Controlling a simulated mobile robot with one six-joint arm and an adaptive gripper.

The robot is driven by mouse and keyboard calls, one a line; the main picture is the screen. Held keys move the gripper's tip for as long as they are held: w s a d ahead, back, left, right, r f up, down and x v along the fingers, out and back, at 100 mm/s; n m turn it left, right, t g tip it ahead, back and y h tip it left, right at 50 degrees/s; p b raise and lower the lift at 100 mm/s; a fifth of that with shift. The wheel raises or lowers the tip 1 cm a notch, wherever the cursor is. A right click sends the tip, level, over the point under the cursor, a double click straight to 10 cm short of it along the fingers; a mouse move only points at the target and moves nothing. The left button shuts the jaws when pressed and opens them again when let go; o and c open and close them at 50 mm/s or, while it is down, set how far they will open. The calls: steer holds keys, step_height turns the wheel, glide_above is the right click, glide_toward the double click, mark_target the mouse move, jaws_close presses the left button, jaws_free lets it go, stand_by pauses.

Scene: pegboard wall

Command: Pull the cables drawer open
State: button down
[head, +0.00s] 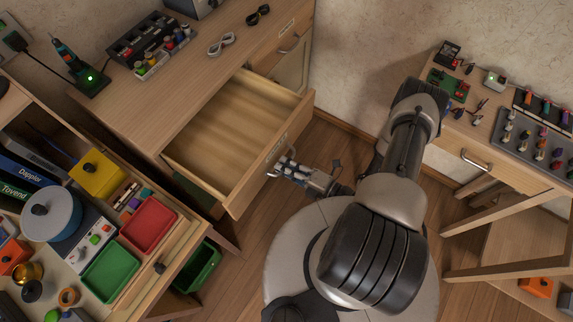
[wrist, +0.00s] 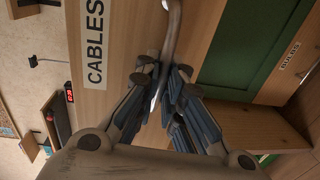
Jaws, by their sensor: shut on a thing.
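The cables drawer (head: 215,135) is a light wooden drawer under the wooden desk, and it stands pulled well out. Its inside looks empty in the head view. Its front carries a white label reading CABLES (wrist: 94,42) in the wrist view. A metal bar handle (wrist: 172,30) is fixed to that front beside the label. My gripper (head: 285,168) is at the drawer front in the head view. In the wrist view its fingers (wrist: 163,88) are shut around the handle. The fingers hide part of the handle.
A green panel (wrist: 245,45) and a label reading BINS (wrist: 290,56) show beside the drawer front. A cart with a red tray (head: 148,224) and a green tray (head: 111,268) stands at lower left. A workbench (head: 500,165) with tools is at right.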

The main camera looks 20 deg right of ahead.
steer(key=shift+s+d, duration=0.25)
steer(key=shift+s, duration=0.05)
steer(key=shift+w, duration=0.1)
steer(key=c, duration=1.7)
jaws_free()
steer(key=v, duration=1.2)
